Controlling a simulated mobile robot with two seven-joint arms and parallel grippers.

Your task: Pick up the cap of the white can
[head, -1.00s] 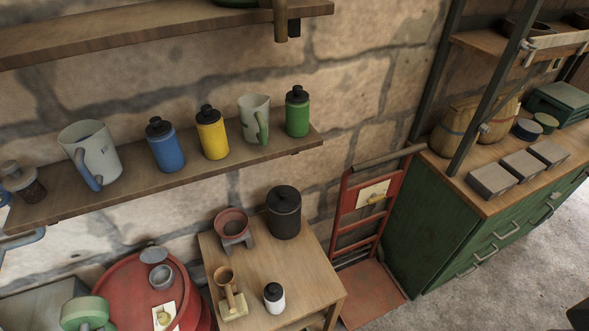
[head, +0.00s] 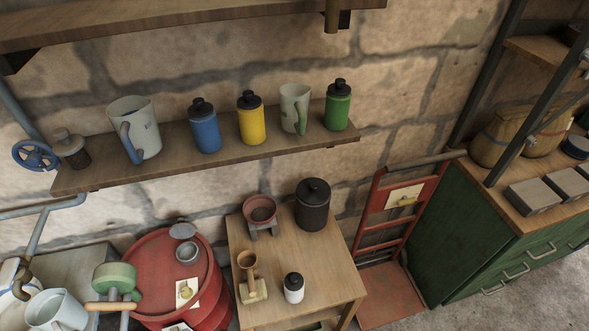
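The white can (head: 293,294) stands upright on the small wooden table, near its front right. Its black cap (head: 293,281) sits on top of it. Neither of my grippers shows in the head view, so I cannot see whether they are open or shut.
The wooden table (head: 330,277) also bears a black canister (head: 313,205), a reddish bowl on a stand (head: 260,212) and a small brass-coloured piece (head: 250,278). A red drum (head: 150,255) stands left of it, a red hand truck (head: 388,290) right. A shelf (head: 175,150) with bottles and jugs hangs above.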

